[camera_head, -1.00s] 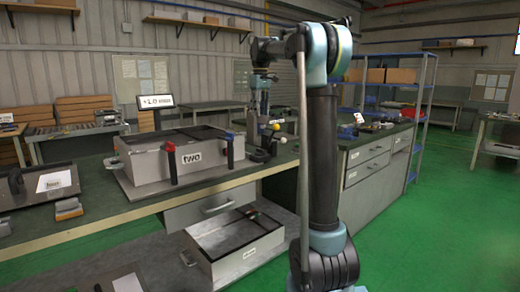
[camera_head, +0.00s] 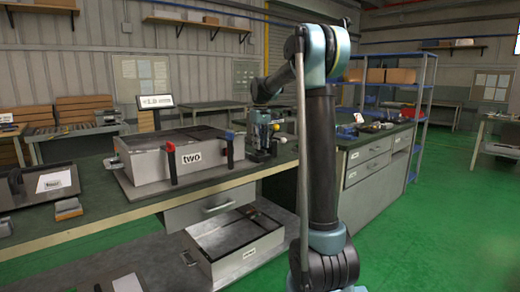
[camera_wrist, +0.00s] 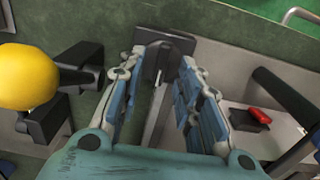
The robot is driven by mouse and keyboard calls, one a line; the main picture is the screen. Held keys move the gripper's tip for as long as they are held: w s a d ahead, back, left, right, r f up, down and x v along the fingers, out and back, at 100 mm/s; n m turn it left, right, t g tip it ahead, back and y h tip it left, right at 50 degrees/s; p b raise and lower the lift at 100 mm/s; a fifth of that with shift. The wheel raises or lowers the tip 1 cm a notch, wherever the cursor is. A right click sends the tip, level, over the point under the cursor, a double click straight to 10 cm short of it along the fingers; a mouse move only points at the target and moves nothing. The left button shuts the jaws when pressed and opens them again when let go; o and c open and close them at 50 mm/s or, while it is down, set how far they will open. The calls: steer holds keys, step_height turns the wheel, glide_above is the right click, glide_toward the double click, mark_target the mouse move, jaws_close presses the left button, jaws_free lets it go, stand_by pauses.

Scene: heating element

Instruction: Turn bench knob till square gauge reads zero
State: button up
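In the wrist view my gripper (camera_wrist: 163,72) has its two fingers spread, one on each side of a black upright part (camera_wrist: 154,62) on a dark plate. I cannot tell whether the fingertips touch it, or whether it is the bench knob. In the head view my gripper (camera_head: 262,122) is low over the bench, among small fittings right of the box marked "two" (camera_head: 185,162). A dark-framed display sign (camera_head: 156,101) stands behind that box; its reading is too small to make out surely. I cannot identify a square gauge with certainty.
A yellow ball (camera_wrist: 28,78) on a black fitting is close left of my gripper. A red part (camera_wrist: 260,116) lies at the right. The green bench (camera_head: 105,210) carries red and blue clamps. An open box (camera_head: 240,250) stands on the lower shelf.

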steer(key=shift+f, duration=1.05)
jaws_close()
steer(key=shift+m, duration=0.3)
steer(key=m, duration=0.4)
steer(key=shift+w+m, duration=0.1)
steer(key=shift+m, duration=2.6)
